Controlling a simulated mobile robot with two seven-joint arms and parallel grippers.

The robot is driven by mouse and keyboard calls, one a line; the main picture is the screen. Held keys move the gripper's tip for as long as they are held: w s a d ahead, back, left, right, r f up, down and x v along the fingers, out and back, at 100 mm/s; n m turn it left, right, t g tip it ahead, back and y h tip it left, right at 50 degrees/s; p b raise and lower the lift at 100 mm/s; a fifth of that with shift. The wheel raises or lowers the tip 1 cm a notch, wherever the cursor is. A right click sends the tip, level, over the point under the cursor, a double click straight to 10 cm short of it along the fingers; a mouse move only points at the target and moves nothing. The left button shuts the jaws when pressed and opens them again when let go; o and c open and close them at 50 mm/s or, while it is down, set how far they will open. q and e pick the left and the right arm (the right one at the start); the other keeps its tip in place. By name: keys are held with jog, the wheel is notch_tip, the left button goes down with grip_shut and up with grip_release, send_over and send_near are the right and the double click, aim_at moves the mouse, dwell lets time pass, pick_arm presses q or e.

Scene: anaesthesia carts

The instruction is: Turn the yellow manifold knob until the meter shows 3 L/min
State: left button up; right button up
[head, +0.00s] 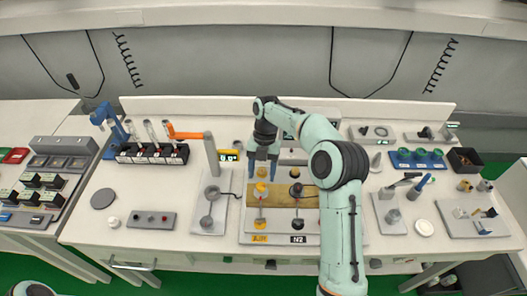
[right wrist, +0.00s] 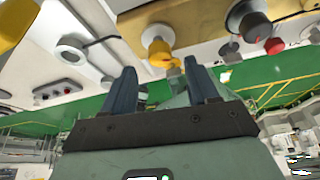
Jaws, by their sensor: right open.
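The yellow manifold knob (head: 260,189) stands on the tan manifold board (head: 282,203), above the yellow AIR label (head: 259,238). A dark knob (head: 296,189) is to its right, above the N2 label (head: 298,239). My right gripper (head: 262,168) is open and empty, just behind the yellow knob in the head view. In the right wrist view the yellow knob (right wrist: 158,50) lies beyond the open fingertips (right wrist: 160,70), apart from them. The small lit meter (head: 229,155) is left of the gripper; its digits look like 0.0 but are small. My left gripper is out of view.
An orange-armed grey post (head: 211,153) stands left of my right gripper. A grey plate with a round fitting and cable (head: 208,207) lies left of the board. My right arm covers the board's right side.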

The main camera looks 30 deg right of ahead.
jog(key=v, duration=0.9)
jog(key=shift+r, duration=0.3)
jog(key=shift+w+d, duration=0.1)
